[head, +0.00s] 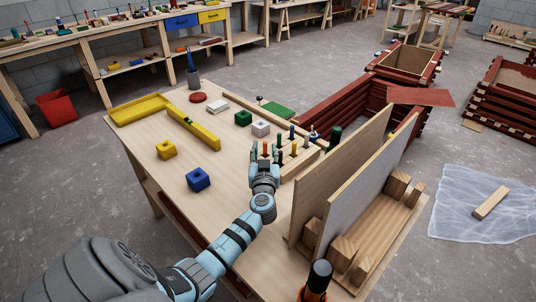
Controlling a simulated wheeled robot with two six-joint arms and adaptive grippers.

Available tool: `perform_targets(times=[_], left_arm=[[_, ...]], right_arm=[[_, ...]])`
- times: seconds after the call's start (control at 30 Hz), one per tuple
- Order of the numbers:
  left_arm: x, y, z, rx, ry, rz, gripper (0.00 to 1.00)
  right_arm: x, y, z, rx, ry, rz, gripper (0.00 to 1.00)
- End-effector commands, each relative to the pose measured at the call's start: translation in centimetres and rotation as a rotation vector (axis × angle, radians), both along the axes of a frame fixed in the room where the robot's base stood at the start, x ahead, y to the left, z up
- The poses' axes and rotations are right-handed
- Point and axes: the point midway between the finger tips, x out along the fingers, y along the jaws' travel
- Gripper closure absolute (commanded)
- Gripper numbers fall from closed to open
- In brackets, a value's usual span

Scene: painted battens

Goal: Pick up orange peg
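The orange peg (265,148) stands upright at the left end of a group of pegs near the middle of the workbench. My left gripper (265,154) reaches in from the front, with its fingers spread on either side of the orange peg. A gap seems to show between the fingers and the peg. The peg's lower part is hidden by the gripper. My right gripper is not in view.
Tall wooden panels (342,180) stand just right of the pegs. A blue block (198,179) and a yellow block (166,149) lie left. The bench's front left is clear.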

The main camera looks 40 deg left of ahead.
Motion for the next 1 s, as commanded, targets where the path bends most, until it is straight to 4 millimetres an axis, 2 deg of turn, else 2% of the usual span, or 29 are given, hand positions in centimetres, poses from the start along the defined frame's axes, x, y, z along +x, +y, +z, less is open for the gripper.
perform_targets(times=[0.03, 0.1, 0.27, 0.5, 0.73, 0.97, 1.0], left_arm=[[0.0, 0.0, -2.2, 0.0, 0.004, 0.0, 0.63], [0.3, 0.1, -3.5, 0.0, 0.001, 0.0, 0.63], [2.2, 1.7, -2.8, 0.0, -0.001, -0.001, 0.63], [5.5, 4.4, -2.9, 0.0, -0.001, -0.001, 0.63], [5.9, 4.8, -2.7, 0.001, -0.001, -0.002, 0.63], [5.9, 4.8, -2.6, 0.001, -0.001, -0.002, 0.98], [5.8, 4.7, -2.6, 0.001, -0.001, -0.002, 1.0]], right_arm=[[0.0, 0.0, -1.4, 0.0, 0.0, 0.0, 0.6], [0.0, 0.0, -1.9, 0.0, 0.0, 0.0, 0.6], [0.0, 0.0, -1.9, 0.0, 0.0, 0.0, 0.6], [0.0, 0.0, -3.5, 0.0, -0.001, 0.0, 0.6], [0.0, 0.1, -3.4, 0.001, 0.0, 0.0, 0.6], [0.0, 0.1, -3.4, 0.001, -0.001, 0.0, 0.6], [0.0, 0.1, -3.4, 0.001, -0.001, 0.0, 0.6]])
